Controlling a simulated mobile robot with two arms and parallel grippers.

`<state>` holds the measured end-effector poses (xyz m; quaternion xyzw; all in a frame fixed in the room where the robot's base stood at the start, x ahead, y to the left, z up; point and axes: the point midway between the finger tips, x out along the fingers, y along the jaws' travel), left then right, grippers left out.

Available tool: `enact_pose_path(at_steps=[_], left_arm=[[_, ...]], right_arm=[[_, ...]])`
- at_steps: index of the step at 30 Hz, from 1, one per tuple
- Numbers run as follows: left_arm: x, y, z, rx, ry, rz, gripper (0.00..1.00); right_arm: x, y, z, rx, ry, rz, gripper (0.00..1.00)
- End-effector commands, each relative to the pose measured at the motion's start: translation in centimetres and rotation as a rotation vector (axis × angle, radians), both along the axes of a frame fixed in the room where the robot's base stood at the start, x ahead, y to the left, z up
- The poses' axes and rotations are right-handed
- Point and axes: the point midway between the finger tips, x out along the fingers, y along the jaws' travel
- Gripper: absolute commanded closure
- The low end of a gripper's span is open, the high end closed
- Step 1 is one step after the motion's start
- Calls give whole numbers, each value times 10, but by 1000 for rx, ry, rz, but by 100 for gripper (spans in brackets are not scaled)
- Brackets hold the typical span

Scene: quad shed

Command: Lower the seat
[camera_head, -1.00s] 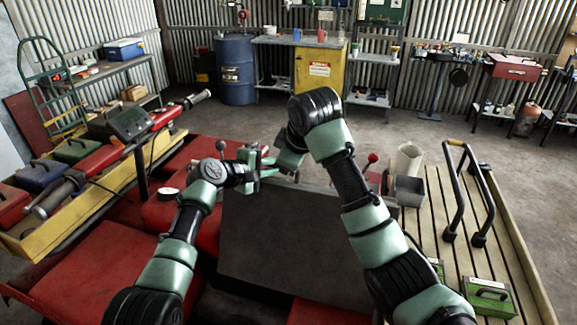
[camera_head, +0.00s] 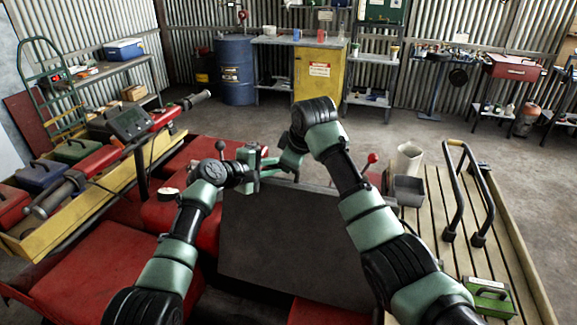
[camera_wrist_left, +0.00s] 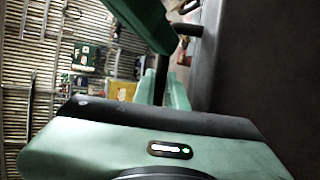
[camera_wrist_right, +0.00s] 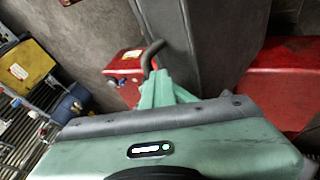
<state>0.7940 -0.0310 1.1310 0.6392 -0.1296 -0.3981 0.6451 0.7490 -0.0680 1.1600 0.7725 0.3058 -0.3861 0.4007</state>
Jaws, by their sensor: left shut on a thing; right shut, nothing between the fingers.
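The seat (camera_head: 290,235) is a broad dark panel in the middle of the head view, tilted above the red bodywork, with a dark gap at its near edge. It fills the right of the left wrist view (camera_wrist_left: 265,75) and shows in the right wrist view (camera_wrist_right: 215,45). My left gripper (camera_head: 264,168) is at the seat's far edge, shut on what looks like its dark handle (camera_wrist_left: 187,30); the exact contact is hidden. My right gripper (camera_head: 288,165) is beside it, shut and empty, with its fingertips near a bent dark bar (camera_wrist_right: 152,52).
Red bodywork (camera_head: 85,285) surrounds the seat. A yellow tray (camera_head: 65,225) of coloured boxes lies left. The floor beyond is open.

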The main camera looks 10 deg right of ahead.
Motion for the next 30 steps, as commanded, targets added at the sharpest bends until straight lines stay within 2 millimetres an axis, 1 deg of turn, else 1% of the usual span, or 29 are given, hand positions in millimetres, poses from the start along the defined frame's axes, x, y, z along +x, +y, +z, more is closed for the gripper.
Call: enact_pose_path(at_steps=[1, 4, 14, 15, 25, 30], left_arm=[[-2, -2, -1, 0, 5, -7, 100], [-2, -3, -1, -1, 5, -9, 100], [-2, -1, -1, 0, 5, -9, 100], [-2, -1, -1, 0, 5, -8, 79], [-2, 0, 0, -1, 3, -6, 79], [-8, 7, 3, -1, 0, -5, 79]], right_arm=[[7, -5, -2, -3, -8, -6, 100], [15, -9, -4, -5, -11, -7, 100], [18, -13, -5, -8, -12, -12, 100], [18, -13, -5, -7, -13, -12, 100], [17, -9, -5, -4, -9, -6, 100], [16, -8, -5, -3, -8, -4, 100]])
